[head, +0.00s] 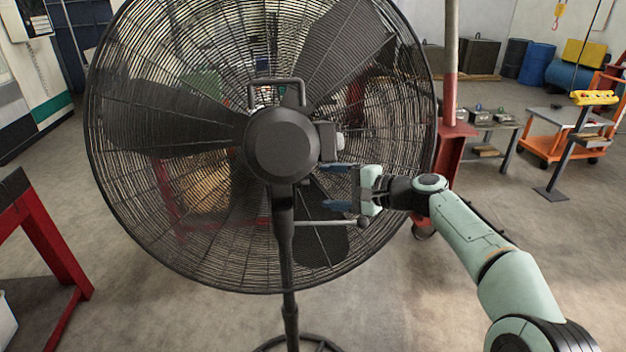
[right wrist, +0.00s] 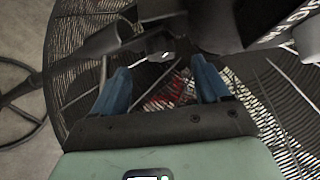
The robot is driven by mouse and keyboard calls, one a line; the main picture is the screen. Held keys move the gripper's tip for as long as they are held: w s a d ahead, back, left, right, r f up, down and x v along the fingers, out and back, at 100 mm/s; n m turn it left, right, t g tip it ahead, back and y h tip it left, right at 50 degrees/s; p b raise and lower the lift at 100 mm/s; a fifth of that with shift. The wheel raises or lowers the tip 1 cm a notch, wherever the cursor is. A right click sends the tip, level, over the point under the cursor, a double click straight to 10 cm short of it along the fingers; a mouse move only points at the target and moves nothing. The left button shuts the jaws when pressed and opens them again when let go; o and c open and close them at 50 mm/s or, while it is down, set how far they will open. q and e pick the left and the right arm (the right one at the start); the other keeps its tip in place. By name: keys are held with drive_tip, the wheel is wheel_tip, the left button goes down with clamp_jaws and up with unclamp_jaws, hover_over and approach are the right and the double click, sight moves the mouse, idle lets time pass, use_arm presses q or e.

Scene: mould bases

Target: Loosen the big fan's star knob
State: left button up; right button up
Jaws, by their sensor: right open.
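The big fan (head: 282,146) stands upright before me, with a round black motor housing, wire cage and dark pole (head: 285,235). My right gripper (head: 336,187) is open and empty just right of the pole top, below the motor, with its blue fingers pointing left. In the right wrist view, a small dark part with a pale end, perhaps the star knob (right wrist: 160,46), sits beyond the gap between the open fingers (right wrist: 161,76), apart from them. Its star shape cannot be made out. My left gripper is not in view.
A metal rod with a dark ball end (head: 335,223) sticks out right from the pole, just below my right gripper. A pale round part (head: 340,139) sits beside the motor housing. A red-legged table (head: 40,225) stands at left.

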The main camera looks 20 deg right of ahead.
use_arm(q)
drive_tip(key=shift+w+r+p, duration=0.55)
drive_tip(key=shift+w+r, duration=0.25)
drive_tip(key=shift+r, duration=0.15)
use_arm(e)
drive_tip(key=x, duration=0.5)
drive_tip(key=shift+w+a, duration=0.1)
drive_tip(key=shift+w, duration=0.15)
